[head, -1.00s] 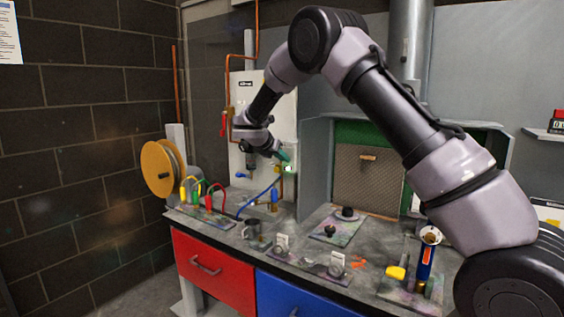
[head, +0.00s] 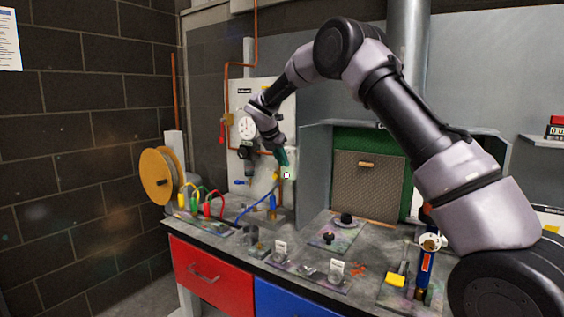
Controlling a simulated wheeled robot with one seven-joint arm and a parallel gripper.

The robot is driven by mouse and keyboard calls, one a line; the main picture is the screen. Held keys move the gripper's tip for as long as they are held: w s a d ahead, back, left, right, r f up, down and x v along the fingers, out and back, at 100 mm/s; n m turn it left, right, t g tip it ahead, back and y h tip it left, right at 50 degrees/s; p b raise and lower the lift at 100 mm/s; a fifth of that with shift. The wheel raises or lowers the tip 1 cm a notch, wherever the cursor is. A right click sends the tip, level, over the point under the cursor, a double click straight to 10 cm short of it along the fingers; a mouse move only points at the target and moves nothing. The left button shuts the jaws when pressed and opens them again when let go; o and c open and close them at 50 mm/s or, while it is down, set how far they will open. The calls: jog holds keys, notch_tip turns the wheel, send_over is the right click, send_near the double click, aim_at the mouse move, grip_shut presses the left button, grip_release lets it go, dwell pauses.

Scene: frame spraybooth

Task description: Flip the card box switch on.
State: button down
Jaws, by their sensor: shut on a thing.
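My gripper (head: 283,157), with teal fingers, points down in front of the white wall panel at the back of the bench. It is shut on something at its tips. A small white square piece with a dark edge (head: 286,175) shows right at the fingertips. It is too small to tell whether this is part of the card box switch or a separate piece in the jaws. I cannot clearly make out the card box switch or its position; my wrist and fingers cover part of the panel.
The white panel (head: 241,97) carries a round gauge, copper pipes and a red lever (head: 222,132). A cable reel (head: 157,176) stands left. Coloured leads, several knobs and a torch-like blue tool (head: 425,268) crowd the bench. A spray booth (head: 368,185) stands to the right.

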jog(key=c, duration=0.8)
grip_release()
jog(key=shift+c, duration=0.2)
jog(key=v, duration=1)
jog(key=shift+a+r, duration=0.15)
jog(key=shift+r, duration=0.1)
jog(key=shift+s, duration=0.15)
